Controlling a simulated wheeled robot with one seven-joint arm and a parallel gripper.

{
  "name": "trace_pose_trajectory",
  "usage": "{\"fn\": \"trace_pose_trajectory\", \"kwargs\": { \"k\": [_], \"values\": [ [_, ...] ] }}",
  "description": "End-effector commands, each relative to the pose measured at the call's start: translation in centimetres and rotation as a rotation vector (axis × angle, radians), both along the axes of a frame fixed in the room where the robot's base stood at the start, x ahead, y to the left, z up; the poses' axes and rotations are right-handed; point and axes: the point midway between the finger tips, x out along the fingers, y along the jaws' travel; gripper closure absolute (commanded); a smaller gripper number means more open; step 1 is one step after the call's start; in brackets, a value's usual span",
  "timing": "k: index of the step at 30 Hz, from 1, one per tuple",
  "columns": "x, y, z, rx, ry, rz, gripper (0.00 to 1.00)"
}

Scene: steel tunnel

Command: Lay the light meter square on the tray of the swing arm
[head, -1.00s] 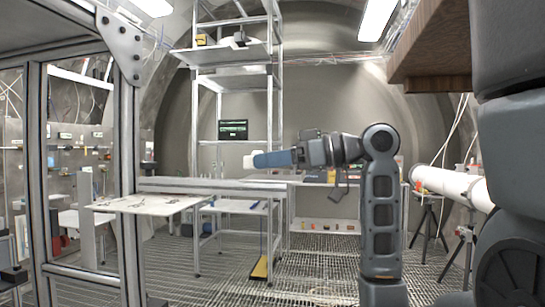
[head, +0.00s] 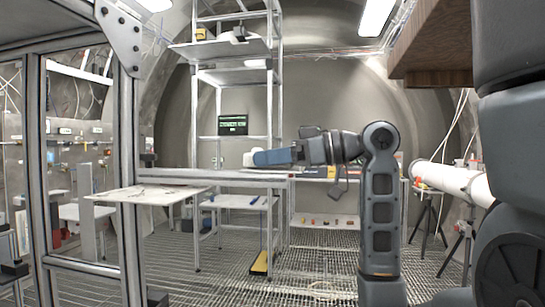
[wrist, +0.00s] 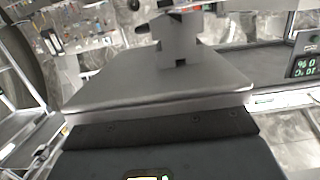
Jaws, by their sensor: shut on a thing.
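My gripper (head: 262,157) is at the end of the arm, reaching left at mid-height. A small whitish piece (head: 248,159) shows at its tip, and the jaws are shut on it; I take it as the light meter.
A metal post and frame (head: 128,170) stand at the near left. A tall shelf rack (head: 278,110) and a bench stand behind. A wooden beam (head: 430,55) hangs at the upper right; a white tube (head: 455,178) is on tripods. The grated floor (head: 320,270) is open ahead.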

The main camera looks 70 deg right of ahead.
Motion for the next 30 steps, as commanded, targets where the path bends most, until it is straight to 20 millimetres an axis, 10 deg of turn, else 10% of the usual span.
{"fn": "trace_pose_trajectory", "kwargs": {
  "k": [3,4,12,23,30],
  "values": [
    [0.0,0.0,-0.3,0.0,0.0,0.0,0.64],
    [0.0,0.0,-0.2,-0.001,0.0,0.0,0.28],
    [0.0,0.0,-0.2,0.0,0.0,0.0,0.02],
    [-0.6,-0.1,-0.2,0.001,0.0,-0.002,0.0],
    [-4.3,-0.4,0.4,-0.001,-0.002,-0.004,0.0]
  ]
}}
